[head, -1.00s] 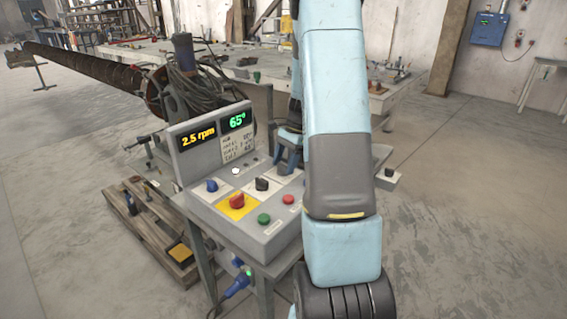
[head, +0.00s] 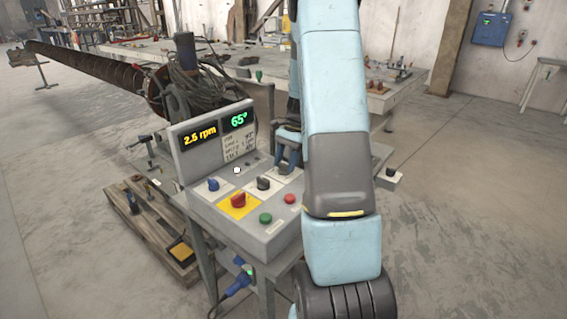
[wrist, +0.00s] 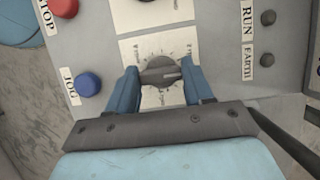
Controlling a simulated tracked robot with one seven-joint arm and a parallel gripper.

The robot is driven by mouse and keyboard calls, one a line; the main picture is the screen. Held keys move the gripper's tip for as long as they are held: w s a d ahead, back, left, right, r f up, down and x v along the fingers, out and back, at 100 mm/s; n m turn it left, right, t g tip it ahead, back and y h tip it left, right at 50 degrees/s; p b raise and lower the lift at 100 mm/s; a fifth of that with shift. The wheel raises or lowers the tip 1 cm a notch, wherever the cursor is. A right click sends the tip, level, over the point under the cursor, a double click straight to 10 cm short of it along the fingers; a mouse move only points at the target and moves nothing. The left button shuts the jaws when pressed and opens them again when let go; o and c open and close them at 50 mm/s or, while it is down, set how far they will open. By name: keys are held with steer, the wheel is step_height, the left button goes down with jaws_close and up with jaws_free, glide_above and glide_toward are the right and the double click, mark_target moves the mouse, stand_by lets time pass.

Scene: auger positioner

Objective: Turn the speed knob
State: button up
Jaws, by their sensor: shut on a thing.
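The speed knob (wrist: 160,72) is a dark knob with a pointer, set on a pale plate with a round printed scale. My gripper (wrist: 159,80) has its two blue fingers on either side of it and is shut on it, in the wrist view. The plate's lettering is too blurred to read. In the head view my gripper (head: 288,152) is at the right part of the grey control panel (head: 251,232), and my arm hides the knob. The speed display (head: 200,136) reads 2.5 rpm in yellow.
A green display (head: 238,120) reads 65°. Close to my fingers are a blue JOG button (wrist: 88,84), a red STOP button (wrist: 63,7) and another dial (wrist: 148,2). A red switch on yellow (head: 238,200) and a black knob (head: 263,183) are further left. A pallet (head: 150,228) lies beside the panel.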

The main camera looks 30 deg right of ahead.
steer(key=shift+w+d+n+g+h, duration=0.1)
steer(key=shift+n+g+h, duration=0.3)
steer(key=shift+n, duration=0.85)
steer(key=shift+w+d+n+g+h, duration=0.1)
steer(key=shift+n+g+h, duration=0.25)
steer(key=shift+n, duration=0.9)
steer(key=o, duration=1)
steer(key=shift+a, duration=0.15)
steer(key=shift+o, duration=0.2)
steer(key=shift+r, duration=0.1)
steer(key=v, duration=1.3)
steer(key=shift+w+d+r, duration=0.2)
steer(key=shift+d, duration=0.05)
